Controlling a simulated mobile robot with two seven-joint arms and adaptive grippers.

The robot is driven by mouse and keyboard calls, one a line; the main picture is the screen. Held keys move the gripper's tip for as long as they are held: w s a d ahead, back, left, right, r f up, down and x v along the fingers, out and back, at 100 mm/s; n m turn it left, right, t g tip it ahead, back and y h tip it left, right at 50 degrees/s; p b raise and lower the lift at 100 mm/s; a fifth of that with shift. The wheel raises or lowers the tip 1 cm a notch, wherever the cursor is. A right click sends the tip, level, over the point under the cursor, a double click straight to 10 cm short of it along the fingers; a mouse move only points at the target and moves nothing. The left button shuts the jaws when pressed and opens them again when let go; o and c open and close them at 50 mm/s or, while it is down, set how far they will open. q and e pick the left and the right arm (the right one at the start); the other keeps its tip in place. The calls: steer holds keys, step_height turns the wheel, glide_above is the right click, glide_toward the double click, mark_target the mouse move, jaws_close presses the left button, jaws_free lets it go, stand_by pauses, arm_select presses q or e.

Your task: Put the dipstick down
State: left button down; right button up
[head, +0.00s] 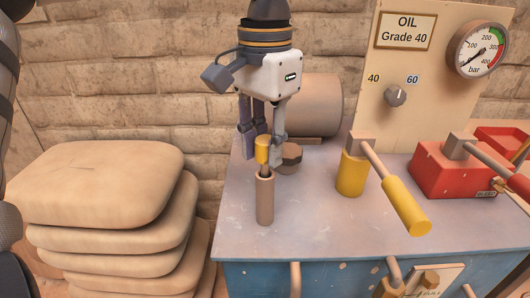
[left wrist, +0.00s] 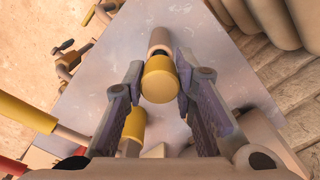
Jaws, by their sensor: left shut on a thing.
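The dipstick has a yellow grip (head: 262,151) with a short dark rod below it. The rod's lower end is hidden in an upright tan tube (head: 265,200) on the bench top. My left gripper (head: 263,143) points down and is shut on the yellow grip. In the left wrist view the grip (left wrist: 160,82) sits between the two fingers, with the tan tube (left wrist: 159,41) just beyond it. My right gripper is in neither view.
The bench top (head: 315,215) is clear in front. A small dark round part (head: 291,160) stands just behind the tube. A yellow-handled lever (head: 405,205) and a red block (head: 445,172) stand right. Stacked sacks (head: 95,185) lie left. A gauge panel (head: 425,75) rises behind.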

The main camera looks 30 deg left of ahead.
arm_select(q)
steer(key=shift+f, duration=1)
steer(key=c, duration=1.3)
jaws_free()
step_height(320, 180, up, 12)
steer(key=shift+r, duration=0.1)
